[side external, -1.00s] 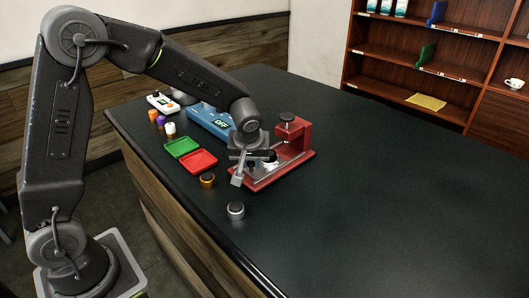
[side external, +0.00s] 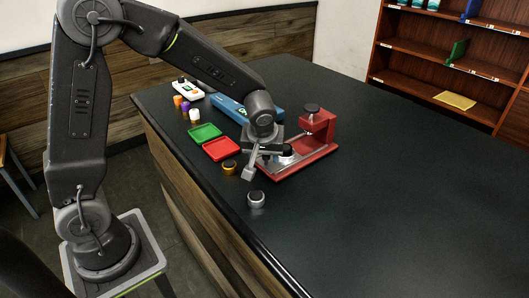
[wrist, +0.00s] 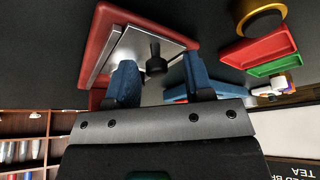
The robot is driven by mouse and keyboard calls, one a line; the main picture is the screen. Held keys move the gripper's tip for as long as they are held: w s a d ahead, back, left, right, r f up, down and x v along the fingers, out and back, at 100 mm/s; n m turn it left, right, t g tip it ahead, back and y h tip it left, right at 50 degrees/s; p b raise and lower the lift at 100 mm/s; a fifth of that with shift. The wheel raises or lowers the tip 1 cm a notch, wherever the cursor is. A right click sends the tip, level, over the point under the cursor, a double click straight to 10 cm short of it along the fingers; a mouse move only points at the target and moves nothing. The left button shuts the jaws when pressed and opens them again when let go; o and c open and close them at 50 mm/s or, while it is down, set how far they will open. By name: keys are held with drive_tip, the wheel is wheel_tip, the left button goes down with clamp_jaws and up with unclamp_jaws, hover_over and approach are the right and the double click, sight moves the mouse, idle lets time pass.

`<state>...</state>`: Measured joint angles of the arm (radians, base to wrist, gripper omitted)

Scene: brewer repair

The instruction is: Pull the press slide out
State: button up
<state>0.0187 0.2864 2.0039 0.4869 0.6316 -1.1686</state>
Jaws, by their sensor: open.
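The red press (side external: 318,124) stands on the counter, with its red base reaching toward my gripper (side external: 262,163). A light metal slide lies in the base and carries a round piece (side external: 287,151). In the wrist view, the slide (wrist: 140,45) shows as a metal plate with a black knobbed handle (wrist: 156,62). My gripper's blue fingers (wrist: 162,76) are open, one on each side of the handle, with gaps visible beside it. In the side view, my gripper hides the slide's near end.
A red tray (side external: 222,149) and a green tray (side external: 204,132) lie left of the press. A gold-ringed cylinder (side external: 229,167) and a silver cylinder (side external: 256,199) stand near the counter edge. A blue device (side external: 230,108) sits behind. The counter to the right is clear.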

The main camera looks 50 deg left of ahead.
drive_tip(key=shift+r, duration=0.15)
drive_tip(key=v, duration=1.3)
drive_tip(key=shift+r, duration=0.25)
drive_tip(key=shift+s+d, duration=0.1)
drive_tip(key=shift+d, duration=0.05)
drive_tip(key=s+r+m+t+h, duration=0.1)
drive_tip(key=s+m+t+h, duration=0.1)
drive_tip(key=s+m, duration=0.7)
drive_tip(key=s+h, duration=0.1)
drive_tip(key=s, duration=0.6)
drive_tip(key=shift+s+d, duration=0.35)
drive_tip(key=shift+d, duration=0.05)
